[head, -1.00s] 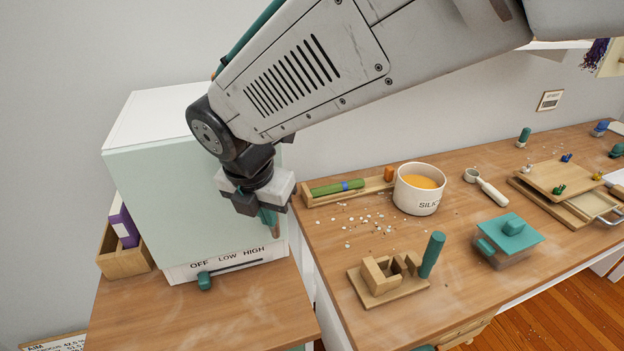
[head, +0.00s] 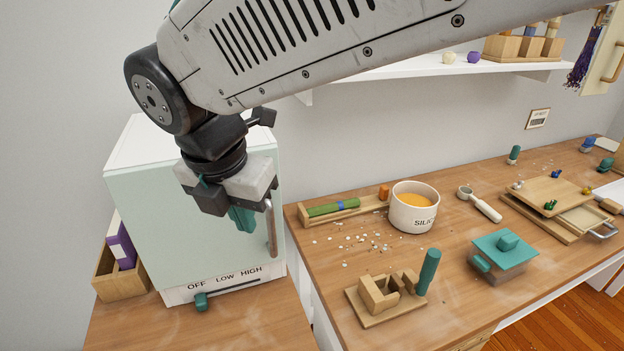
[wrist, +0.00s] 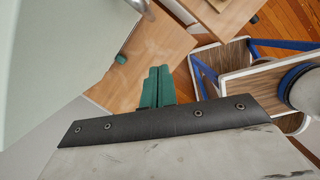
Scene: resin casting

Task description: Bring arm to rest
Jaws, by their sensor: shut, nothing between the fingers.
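My gripper (head: 243,218) hangs below my arm in the head view, in front of the pale green cabinet (head: 150,215). Its teal fingers are together and empty, close to the metal door handle (head: 272,225); I cannot tell whether they touch it. In the wrist view the closed teal fingers (wrist: 157,85) point out over the wooden bench top, with nothing between them. The cabinet's door is shut. Its teal slider knob (head: 201,301) sits at the left, below the OFF label.
Right of the cabinet, the bench holds a cup of orange liquid (head: 414,208), a wooden jig (head: 386,297), a teal-lidded box (head: 503,255), a scoop (head: 480,204) and scattered pellets. A shelf (head: 420,68) runs above. A wooden box with a purple item (head: 121,243) stands left.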

